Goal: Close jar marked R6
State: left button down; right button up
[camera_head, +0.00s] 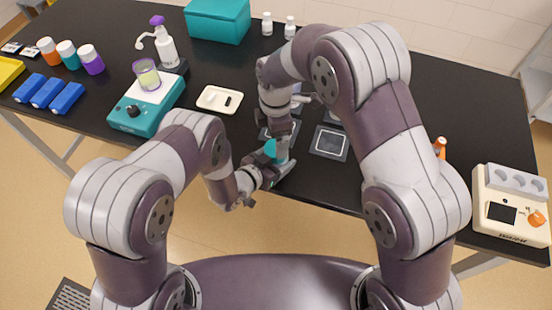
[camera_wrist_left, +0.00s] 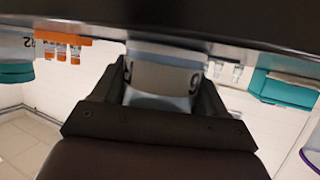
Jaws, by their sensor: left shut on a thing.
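My left gripper (camera_head: 272,172) is at the front middle of the black table, shut on a jar. In the left wrist view its fingers (camera_wrist_left: 160,95) press on both sides of the jar (camera_wrist_left: 160,75), which has a white label. The view is upside down, and an inverted 6 shows on the label, with part of another letter at its left edge. In the head view only small teal parts (camera_head: 276,150) show between the grippers. My right gripper (camera_head: 279,132) points down just above that spot. Its fingers are too hidden to judge. Whether a lid sits on the jar is hidden.
A dark square pad (camera_head: 330,142) lies right of the grippers. A cream tray (camera_head: 219,99) with small items is to the left, beside a teal device (camera_head: 147,108) bearing a beaker. A teal box (camera_head: 217,20) stands behind. A cream machine (camera_head: 510,205) is at far right.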

jog(key=shift+w+r, duration=0.15)
jog(key=shift+r, duration=0.15)
jog(key=shift+w+a+r+m, duration=0.15)
jog(key=shift+r+m, duration=0.25)
jog(key=shift+m, duration=0.3)
jog(key=m, duration=0.3)
jog(key=r+m, duration=0.1)
jog(key=m, duration=0.2)
jog(key=shift+r+m, duration=0.15)
jog(key=shift+m, duration=0.25)
jog(key=m, duration=0.3)
jog(key=shift+r+m, duration=0.2)
jog(key=shift+m, duration=0.2)
jog(key=m, duration=0.4)
jog(key=shift+r, duration=0.15)
jog(key=m, duration=0.3)
jog(key=shift+r, duration=0.1)
jog(key=m, duration=0.6)
jog(key=shift+s, duration=0.25)
